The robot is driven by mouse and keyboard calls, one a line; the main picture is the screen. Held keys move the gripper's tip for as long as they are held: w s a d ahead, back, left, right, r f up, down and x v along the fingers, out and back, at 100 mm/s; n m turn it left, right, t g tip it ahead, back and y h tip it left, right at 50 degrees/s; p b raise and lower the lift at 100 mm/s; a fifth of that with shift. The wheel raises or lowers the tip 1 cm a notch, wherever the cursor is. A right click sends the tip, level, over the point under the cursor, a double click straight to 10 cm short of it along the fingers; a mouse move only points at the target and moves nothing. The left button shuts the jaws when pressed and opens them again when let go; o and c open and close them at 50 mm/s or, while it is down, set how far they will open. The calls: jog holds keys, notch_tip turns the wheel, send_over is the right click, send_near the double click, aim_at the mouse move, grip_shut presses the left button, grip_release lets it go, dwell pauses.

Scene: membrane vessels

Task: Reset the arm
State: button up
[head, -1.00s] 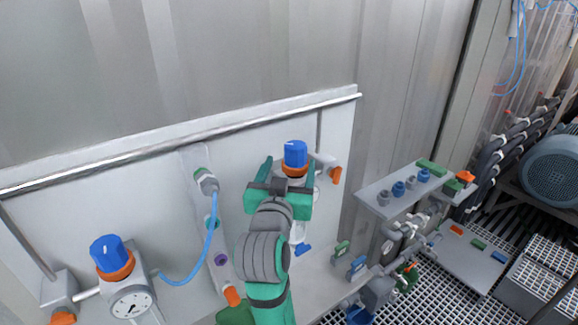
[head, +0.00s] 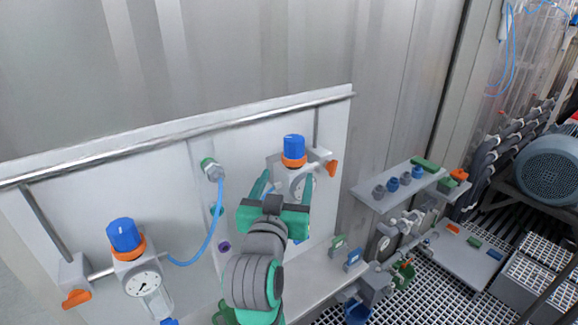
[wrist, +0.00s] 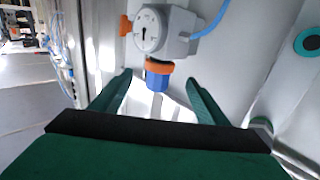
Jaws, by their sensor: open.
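My green gripper (head: 282,182) is open and empty in front of the right-hand regulator (head: 296,180) on the white wall panel. This regulator has a blue knob (head: 293,146) on top, an orange ring under it and a round gauge, partly hidden by my gripper. In the head view my fingertips reach up to a little below the orange ring. In the wrist view the blue knob (wrist: 157,80) and orange ring show between and beyond the two spread fingers, with the gauge (wrist: 148,30) above. The fingers look apart from the knob.
A second regulator (head: 140,270) with a blue knob is at the left. A blue hose (head: 208,240) loops beside a fitting strip. A metal rail (head: 180,132) crosses the panel. At the right are a small shelf (head: 370,195) of fittings, valves, a grated floor and a motor (head: 550,170).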

jog(key=s+f+n+y, duration=0.1)
jog(key=s+f, duration=0.4)
jog(key=f, duration=0.5)
jog(key=s+a+f+g+y, duration=0.1)
jog(key=s+f, duration=0.4)
jog(key=f, duration=0.5)
jog(key=s+f+n+y, duration=0.1)
jog(key=s+f, duration=0.4)
jog(key=f, duration=0.6)
jog(key=s+d+f, duration=0.1)
jog(key=s+f, duration=0.2)
jog(key=s, duration=1.1)
jog(key=s+d+f+g, duration=0.1)
jog(key=s+f, duration=0.2)
jog(key=s, duration=1.2)
jog(key=shift+d+f, duration=0.15)
